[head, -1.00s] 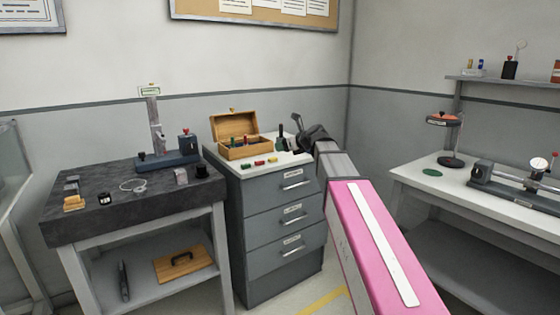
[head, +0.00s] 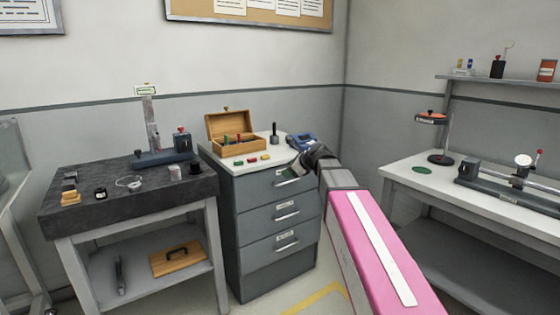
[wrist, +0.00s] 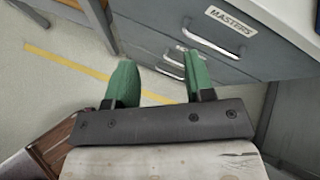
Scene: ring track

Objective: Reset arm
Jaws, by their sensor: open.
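My gripper (wrist: 158,82) is open and empty in the wrist view, its two green fingers apart with floor and drawer fronts behind them. In the head view my gripper (head: 288,172) is at the end of my pink arm, in front of the upper right part of the grey drawer cabinet (head: 262,240). The cabinet also shows in the wrist view (wrist: 240,62), with a drawer labelled "MASTERS" to the right of the fingers. I cannot tell from the views whether the fingers touch the cabinet; they look apart from it.
On the cabinet top stand an open wooden box (head: 240,146), several small coloured pieces, a dark upright tool (head: 275,136) and a blue device (head: 301,141). A dark-topped bench (head: 130,205) is at left, a white bench (head: 470,198) at right. Floor with a yellow line (head: 318,297) is clear.

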